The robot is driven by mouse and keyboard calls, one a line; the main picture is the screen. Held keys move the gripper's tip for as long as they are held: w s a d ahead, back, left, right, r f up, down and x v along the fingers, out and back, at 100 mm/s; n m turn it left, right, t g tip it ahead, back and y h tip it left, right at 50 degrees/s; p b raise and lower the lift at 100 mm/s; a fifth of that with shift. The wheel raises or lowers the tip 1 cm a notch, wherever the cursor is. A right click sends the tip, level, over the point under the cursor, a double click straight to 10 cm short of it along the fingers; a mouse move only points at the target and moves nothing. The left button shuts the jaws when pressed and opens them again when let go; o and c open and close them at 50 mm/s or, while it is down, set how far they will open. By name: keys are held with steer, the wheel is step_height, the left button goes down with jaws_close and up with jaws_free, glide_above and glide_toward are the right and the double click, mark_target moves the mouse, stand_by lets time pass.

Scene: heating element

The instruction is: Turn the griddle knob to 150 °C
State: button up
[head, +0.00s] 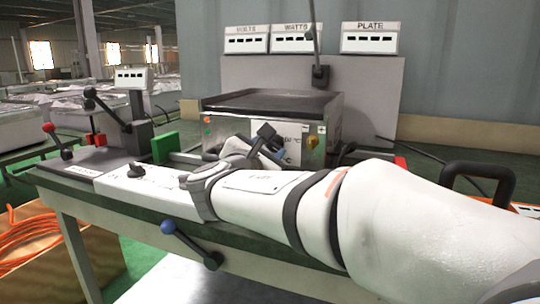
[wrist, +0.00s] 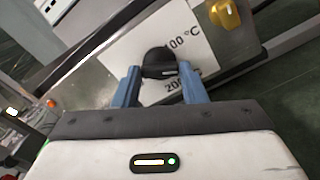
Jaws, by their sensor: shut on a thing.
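The griddle (head: 270,104) stands on the bench, a steel box with a dark top plate. Its black knob (wrist: 159,62) sits on a white dial plate (wrist: 190,46) on the front face. A pale mark shows on the knob's lower right, but the exact setting cannot be read. In the head view my arm and wrist hide the knob.
A yellow knob (wrist: 226,13) is on the griddle's front, right of the dial. Displays marked VOLTS, WATTS and PLATE (head: 370,38) stand behind, their digits unreadable. A blue-ended lever (head: 168,227) is at the bench front. Levers with black and red balls stand at the left.

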stand_by(0.4)
steer(key=o, duration=1)
steer(key=shift+s, duration=0.1)
steer(key=p+v, duration=0.2)
steer(key=v, duration=0.5)
steer(key=shift+s+a, duration=0.15)
steer(key=shift+s, duration=0.15)
